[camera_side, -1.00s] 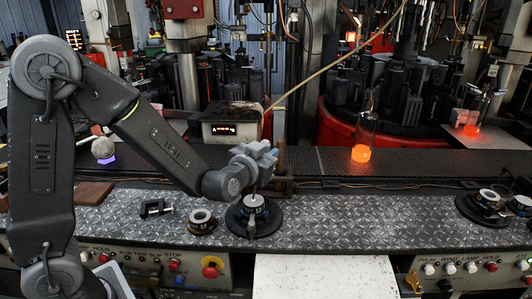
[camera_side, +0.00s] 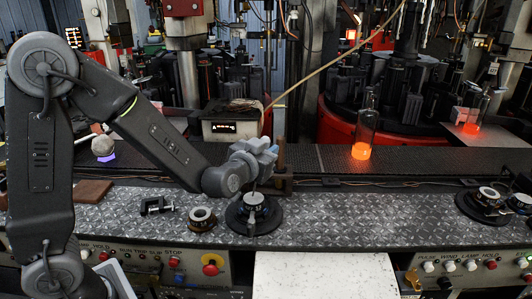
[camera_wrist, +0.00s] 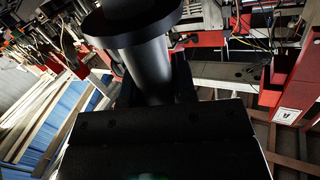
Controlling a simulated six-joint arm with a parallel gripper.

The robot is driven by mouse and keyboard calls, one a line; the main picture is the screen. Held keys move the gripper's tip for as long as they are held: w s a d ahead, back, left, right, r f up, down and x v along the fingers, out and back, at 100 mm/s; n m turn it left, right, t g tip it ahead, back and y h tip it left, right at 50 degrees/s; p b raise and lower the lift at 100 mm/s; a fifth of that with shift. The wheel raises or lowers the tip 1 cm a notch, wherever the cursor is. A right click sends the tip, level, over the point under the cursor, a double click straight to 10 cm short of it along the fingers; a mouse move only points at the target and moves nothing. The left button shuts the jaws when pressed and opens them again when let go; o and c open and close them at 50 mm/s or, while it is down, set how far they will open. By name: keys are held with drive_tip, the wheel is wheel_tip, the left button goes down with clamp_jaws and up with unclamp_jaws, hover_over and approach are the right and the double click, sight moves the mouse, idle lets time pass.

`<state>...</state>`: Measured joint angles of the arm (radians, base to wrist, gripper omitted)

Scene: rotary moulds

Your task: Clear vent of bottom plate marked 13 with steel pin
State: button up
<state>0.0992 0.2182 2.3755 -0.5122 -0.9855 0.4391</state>
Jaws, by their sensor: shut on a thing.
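My gripper (camera_side: 257,165) is above a small round plate (camera_side: 254,201) on a black round base on the bench. It is shut on a thin pin that points down towards the top of this plate; whether the tip is in a vent cannot be told. In the wrist view a black flanged cylinder (camera_wrist: 150,68), which looks like the pin's handle, stands between the jaws. Another round plate (camera_side: 202,217) lies left of the base, and more round parts (camera_side: 489,196) are at the far right. The number 13 is too small to read on any of them.
A small black clamp-like part (camera_side: 156,206) and a brown block (camera_side: 89,192) lie to the left. A brown post (camera_side: 281,160) stands close behind my gripper. A glowing bottle (camera_side: 362,138) stands on the dark conveyor behind.

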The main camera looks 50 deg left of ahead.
wheel_tip(320, 180, up, 6)
drive_tip(key=shift+r, duration=0.2)
idle(0.5)
idle(0.3)
